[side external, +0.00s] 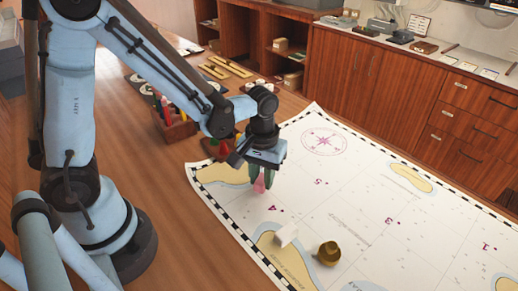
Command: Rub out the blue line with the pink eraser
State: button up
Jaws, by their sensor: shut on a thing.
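My gripper (262,178) points down over the left part of a white sea chart (345,190). Its greenish fingers are shut on the pink eraser (259,185). The eraser's lower end shows below the fingers, at or close to the chart; I cannot tell whether it touches. The fingers hide the eraser's upper part. I cannot make out a blue line on the chart in this view; pale blue edging shows around the tan land shapes.
A white block (286,235) and a small brass object (327,253) stand on the chart's near part. A wooden box of pencils (175,122) and red and green items (222,147) stand left of the chart. Wooden cabinets (400,95) stand behind.

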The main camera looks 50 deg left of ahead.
jog(key=shift+a, duration=0.2)
jog(key=shift+w+a, duration=0.2)
jog(key=shift+a, duration=0.8)
jog(key=shift+w+a, duration=0.2)
jog(key=shift+a, duration=0.95)
jog(key=shift+w+a, duration=0.2)
jog(key=shift+a, duration=1)
jog(key=shift+d, duration=0.1)
jog(key=shift+s+d, duration=0.2)
jog(key=shift+d, duration=1)
